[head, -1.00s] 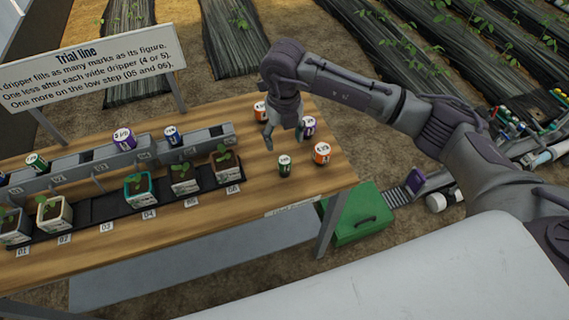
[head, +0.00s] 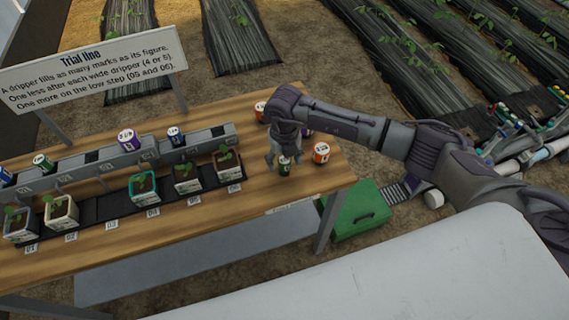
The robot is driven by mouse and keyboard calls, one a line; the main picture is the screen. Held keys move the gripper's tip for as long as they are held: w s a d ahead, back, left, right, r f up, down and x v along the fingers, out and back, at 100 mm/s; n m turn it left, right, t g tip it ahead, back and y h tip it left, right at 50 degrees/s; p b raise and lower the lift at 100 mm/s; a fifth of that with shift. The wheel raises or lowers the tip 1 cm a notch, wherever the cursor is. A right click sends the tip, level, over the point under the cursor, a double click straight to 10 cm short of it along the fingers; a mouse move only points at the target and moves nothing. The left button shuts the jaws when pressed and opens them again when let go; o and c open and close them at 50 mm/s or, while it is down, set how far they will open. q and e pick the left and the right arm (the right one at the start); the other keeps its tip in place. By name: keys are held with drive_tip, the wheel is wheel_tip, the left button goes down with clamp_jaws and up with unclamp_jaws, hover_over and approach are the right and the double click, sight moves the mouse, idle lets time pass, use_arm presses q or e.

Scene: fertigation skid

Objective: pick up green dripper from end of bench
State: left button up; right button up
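The green dripper (head: 284,168) is a small cylinder with a pale top and a dark green side. It stands upright near the right end of the wooden bench (head: 262,201). My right gripper (head: 284,160) points down right at it, with fingers apart around or just behind its top. Whether the fingers touch it I cannot tell. Another green dripper (head: 42,161) sits on the raised rail at the left. My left gripper is not in view.
An orange dripper (head: 320,153) stands close to the right of the green one. Another orange dripper (head: 260,110) is behind; a purple one is mostly hidden by my gripper. Potted seedlings (head: 187,179) line the bench's left part. A green box (head: 357,214) is on the ground.

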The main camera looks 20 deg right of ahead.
drive_tip(key=c, duration=1)
drive_tip(key=shift+r, duration=0.15)
